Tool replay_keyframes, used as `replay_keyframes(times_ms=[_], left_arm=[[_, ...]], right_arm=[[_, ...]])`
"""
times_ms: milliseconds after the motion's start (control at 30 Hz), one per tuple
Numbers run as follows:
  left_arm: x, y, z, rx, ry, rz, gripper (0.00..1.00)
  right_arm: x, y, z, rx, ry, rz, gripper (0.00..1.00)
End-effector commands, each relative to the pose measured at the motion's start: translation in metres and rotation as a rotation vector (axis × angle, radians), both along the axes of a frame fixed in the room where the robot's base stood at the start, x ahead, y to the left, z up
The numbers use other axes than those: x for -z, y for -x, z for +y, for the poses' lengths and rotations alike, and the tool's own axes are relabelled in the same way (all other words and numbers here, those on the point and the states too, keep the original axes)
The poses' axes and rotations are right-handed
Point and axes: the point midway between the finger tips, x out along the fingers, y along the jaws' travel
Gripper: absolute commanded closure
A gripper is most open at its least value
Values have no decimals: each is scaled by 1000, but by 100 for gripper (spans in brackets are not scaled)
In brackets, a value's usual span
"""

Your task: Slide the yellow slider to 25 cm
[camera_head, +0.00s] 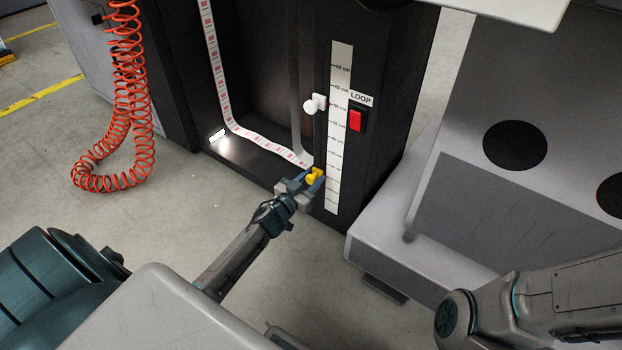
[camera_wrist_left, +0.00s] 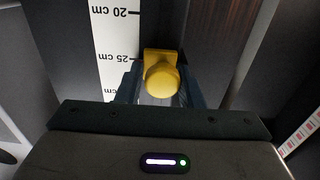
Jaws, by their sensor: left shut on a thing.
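The yellow slider (camera_head: 315,175) sits low on the dark machine post, beside the lower part of the white cm scale (camera_head: 341,130). My left gripper (camera_head: 312,180) is shut on it. In the left wrist view the slider's round yellow knob (camera_wrist_left: 161,80) is between the fingers, with its square yellow base behind. There the scale (camera_wrist_left: 115,35) appears upside down, with 20 cm above and 25 cm close beside the slider's base. The exact reading is hard to tell at this angle. My right arm shows at lower right, but its gripper is out of view.
A white slider with a round knob (camera_head: 310,106) is higher on the same post. A red switch (camera_head: 355,120) labelled LOOP is right of the scale. The label strip (camera_head: 262,142) runs left of the post. A coiled orange hose (camera_head: 128,100) hangs at left. A grey cabinet (camera_head: 500,215) stands at right.

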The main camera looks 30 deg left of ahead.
Motion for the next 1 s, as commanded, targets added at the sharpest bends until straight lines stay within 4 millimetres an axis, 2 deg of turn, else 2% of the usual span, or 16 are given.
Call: replay_keyframes(times_ms=[100, 133, 200, 567, 733, 900, 1000], left_arm=[[1, 0, 5, -8, -7, 7, 100], [1, 0, 5, -8, -7, 7, 64], [2, 0, 5, -8, -7, 7, 51], [2, 6, 3, -5, -4, 5, 51], [4, 31, 5, -3, -4, 7, 51], [8, 59, 8, -3, -5, 6, 51], [9, 63, 11, -6, -7, 4, 51]], right_arm=[[0, 0, 0, -1, 1, 3, 64], [0, -1, 0, -1, 1, 4, 64], [0, -1, 0, -1, 1, 5, 64], [2, -1, 0, -3, 1, 8, 64], [6, -2, 0, -3, 2, 14, 64], [26, -5, 0, -6, 6, 31, 64], [42, -7, 1, -10, 10, 45, 64]])
